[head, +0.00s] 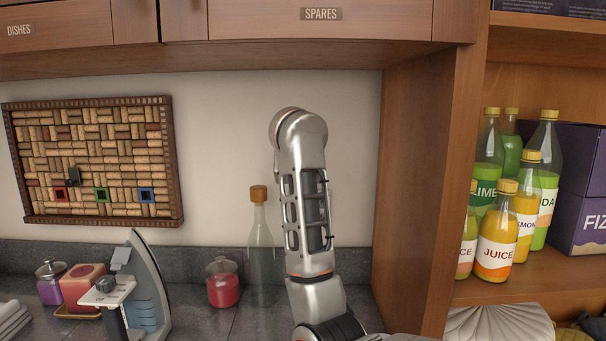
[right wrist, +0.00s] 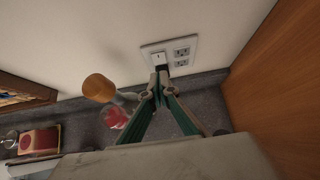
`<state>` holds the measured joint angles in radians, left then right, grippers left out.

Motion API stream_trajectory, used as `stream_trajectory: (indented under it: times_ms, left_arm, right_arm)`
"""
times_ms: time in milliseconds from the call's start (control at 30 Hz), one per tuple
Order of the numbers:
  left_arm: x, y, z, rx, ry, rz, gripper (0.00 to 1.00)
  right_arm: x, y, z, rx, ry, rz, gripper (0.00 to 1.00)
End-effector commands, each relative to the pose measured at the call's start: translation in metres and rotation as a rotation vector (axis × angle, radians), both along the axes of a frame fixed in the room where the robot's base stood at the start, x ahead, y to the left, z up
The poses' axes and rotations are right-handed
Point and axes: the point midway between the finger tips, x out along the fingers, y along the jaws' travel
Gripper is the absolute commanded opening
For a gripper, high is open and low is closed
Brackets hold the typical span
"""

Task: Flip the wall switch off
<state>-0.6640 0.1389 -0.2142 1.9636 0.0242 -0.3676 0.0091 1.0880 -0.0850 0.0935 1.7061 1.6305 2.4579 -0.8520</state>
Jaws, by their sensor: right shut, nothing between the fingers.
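The wall switch (right wrist: 158,57) is a white rocker on the left part of a pale wall plate (right wrist: 145,52) in the right wrist view. My right gripper (right wrist: 161,73) is shut and empty. Its dark fingertips are at the lower edge of the plate, just below the switch; I cannot tell whether they touch it. In the head view my right arm stands in front of the wall and hides the switch and the gripper. My left gripper is in neither view.
Two outlets (right wrist: 182,59) share the plate. A cork-topped bottle (head: 260,250) and a red jar (head: 223,283) stand left of my arm on the counter. A wooden side panel (head: 415,190) rises close to its right. An iron (head: 145,290) is farther left.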

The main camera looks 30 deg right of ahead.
Motion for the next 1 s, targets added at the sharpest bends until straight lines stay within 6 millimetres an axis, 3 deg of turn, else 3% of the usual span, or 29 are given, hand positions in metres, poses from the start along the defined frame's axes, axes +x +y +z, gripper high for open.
stream_trajectory:
  times_ms: [100,300,800,1000]
  left_arm:
    - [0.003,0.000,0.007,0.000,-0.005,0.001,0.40]
    - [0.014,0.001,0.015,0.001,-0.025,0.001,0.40]
    - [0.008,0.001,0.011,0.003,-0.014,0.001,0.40]
    - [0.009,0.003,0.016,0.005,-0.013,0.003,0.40]
  right_arm:
    - [-0.012,0.010,0.021,0.004,-0.002,0.004,0.00]
    - [-0.026,0.018,0.041,0.003,-0.002,0.002,0.00]
    - [-0.030,0.019,0.047,0.000,0.001,0.002,0.00]
    - [-0.015,0.017,0.051,0.003,0.023,0.011,0.00]
